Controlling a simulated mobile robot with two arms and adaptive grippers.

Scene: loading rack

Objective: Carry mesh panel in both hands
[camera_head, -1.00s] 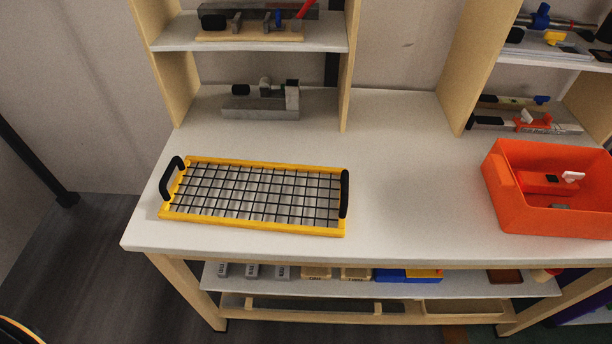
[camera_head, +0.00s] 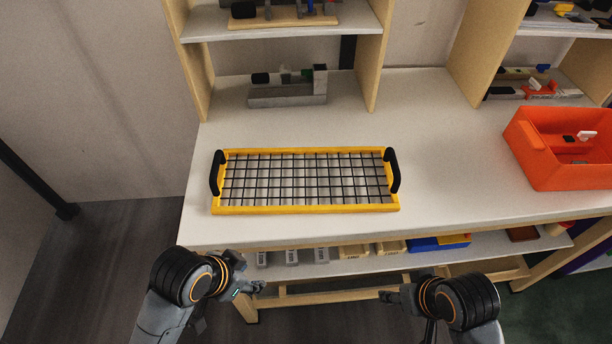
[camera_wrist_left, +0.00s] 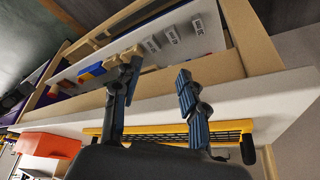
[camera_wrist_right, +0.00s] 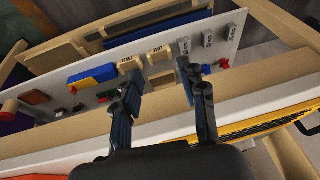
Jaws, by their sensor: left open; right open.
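The mesh panel (camera_head: 305,181) has a yellow frame, a dark wire grid and a black handle at each end. It lies flat on the white tabletop. Its left handle (camera_head: 217,173) and right handle (camera_head: 391,170) stand up clear. My left gripper (camera_head: 258,287) is in front of the table edge, below the panel's left part. My right gripper (camera_head: 386,296) is in front of the edge, near the panel's right end. Both are open, empty and apart from the panel. The panel also shows in the left wrist view (camera_wrist_left: 172,129) and, partly, in the right wrist view (camera_wrist_right: 262,127).
An orange bin (camera_head: 560,165) stands on the table at the right. A grey vise-like block (camera_head: 288,92) sits behind the panel under the shelf. A lower shelf (camera_head: 350,263) holds several small boxes below the tabletop. The tabletop between panel and bin is clear.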

